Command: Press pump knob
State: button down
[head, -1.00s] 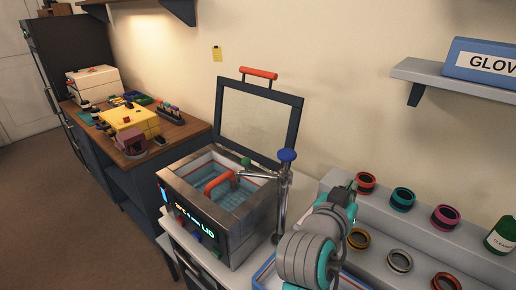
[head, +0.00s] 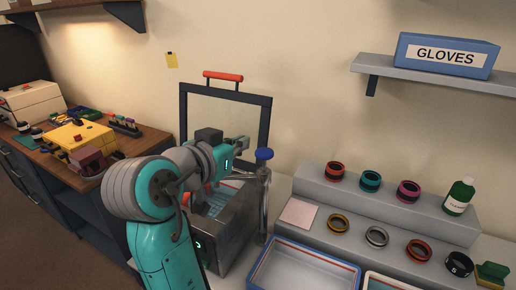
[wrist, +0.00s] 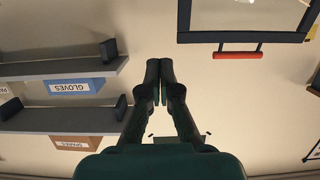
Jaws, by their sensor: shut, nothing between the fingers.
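A blue round knob (head: 264,154) tops an upright metal post (head: 264,200) at the right side of the metal bath (head: 233,235); it looks like the pump knob. In the head view my arm reaches across the bath, and its wrist end is left of the knob, with a gap between them in the picture. My gripper (wrist: 159,63) is shut and empty in the wrist view, its fingertips together and facing the wall. The knob is not in the wrist view. I cannot tell the depth between gripper and knob.
The bath's open lid (head: 225,121) with a red handle stands behind my wrist. A blue-rimmed tray (head: 302,252) lies at front right. A stepped grey stand (head: 400,205) holds several rings and a green bottle (head: 459,197). A shelf (head: 432,78) with a gloves box (head: 446,55) hangs above.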

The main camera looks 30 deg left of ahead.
jog(key=shift+w, duration=0.15)
send_over(261, 155)
notch_tip(261, 155, down, 2)
notch_tip(261, 155, down, 3)
jog(key=shift+d+f, duration=0.1)
jog(key=shift+f, duration=0.6)
jog(key=shift+f, duration=0.15)
jog(key=shift+f, duration=1.8)
jog(key=v, duration=1.2)
jog(key=shift+r, duration=0.2)
